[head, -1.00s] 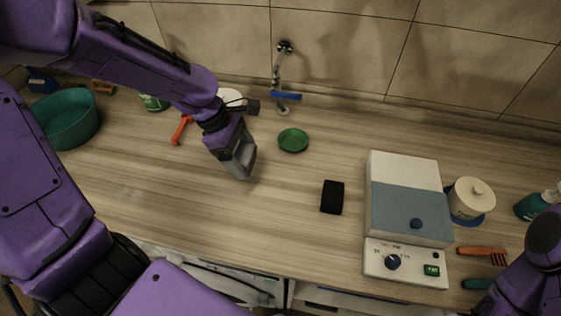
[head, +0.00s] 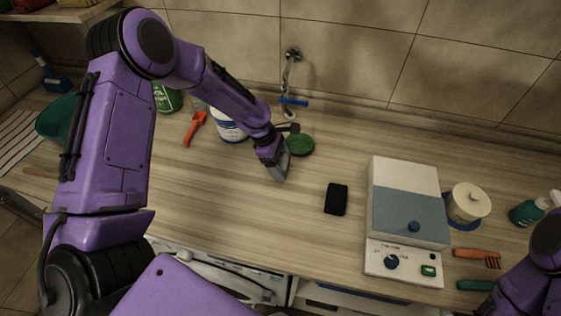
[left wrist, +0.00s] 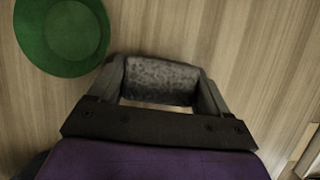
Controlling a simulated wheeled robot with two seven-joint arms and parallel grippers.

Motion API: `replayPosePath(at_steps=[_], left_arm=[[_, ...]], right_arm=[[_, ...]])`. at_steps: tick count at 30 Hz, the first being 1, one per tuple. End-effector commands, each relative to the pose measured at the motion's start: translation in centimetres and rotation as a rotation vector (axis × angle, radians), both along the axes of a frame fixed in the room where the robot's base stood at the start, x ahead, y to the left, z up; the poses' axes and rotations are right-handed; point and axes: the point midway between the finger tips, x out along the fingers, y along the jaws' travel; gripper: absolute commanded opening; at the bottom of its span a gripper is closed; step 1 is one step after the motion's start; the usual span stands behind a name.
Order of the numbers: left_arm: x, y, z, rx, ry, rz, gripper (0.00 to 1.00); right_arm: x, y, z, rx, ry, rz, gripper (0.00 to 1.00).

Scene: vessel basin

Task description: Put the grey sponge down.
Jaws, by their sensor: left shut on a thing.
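My left gripper (head: 279,174) is over the wooden counter, just in front of the green dish. In the left wrist view the grey speckled sponge (left wrist: 160,82) sits between the two fingers, and my left gripper (left wrist: 165,90) is shut on it. In the head view the sponge is hard to tell apart from the grey fingers. Whether it touches the counter or hangs just above it, I cannot tell. Of my right arm only a purple part shows at the lower right; its gripper is out of view.
The green dish (head: 300,145) is close behind the gripper and also shows in the left wrist view (left wrist: 62,35). A black block (head: 336,199) lies to the right. A white and blue-grey device (head: 406,204) stands farther right. The counter (head: 215,205) left of the gripper is clear.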

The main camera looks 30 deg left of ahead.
Motion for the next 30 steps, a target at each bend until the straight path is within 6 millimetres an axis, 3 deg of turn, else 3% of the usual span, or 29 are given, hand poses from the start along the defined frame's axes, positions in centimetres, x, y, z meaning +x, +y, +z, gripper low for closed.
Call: replayPosePath(at_steps=[2,3,4,14,24,30], left_arm=[[0.0,0.0,-0.1,0.000,0.001,0.000,0.49],[0.0,0.0,-0.1,0.000,0.000,0.000,0.91],[0.0,0.0,-0.1,0.000,0.000,0.000,1.00],[0.0,0.4,0.9,0.002,-0.002,0.001,1.00],[-0.8,3.5,8.4,0.001,-0.004,0.001,1.00],[-1.2,4.5,10.8,0.001,0.000,0.001,1.00]], right_arm=[[0.0,0.0,0.0,0.000,0.000,0.000,0.43],[0.0,0.0,0.0,0.000,0.000,0.000,0.43],[0.0,0.0,0.0,0.000,0.000,0.000,0.43],[0.0,0.0,-0.3,0.000,0.000,0.000,0.43],[0.0,0.0,-1.5,0.000,0.000,0.000,0.43],[0.0,0.0,-1.7,0.000,0.000,0.000,0.43]])
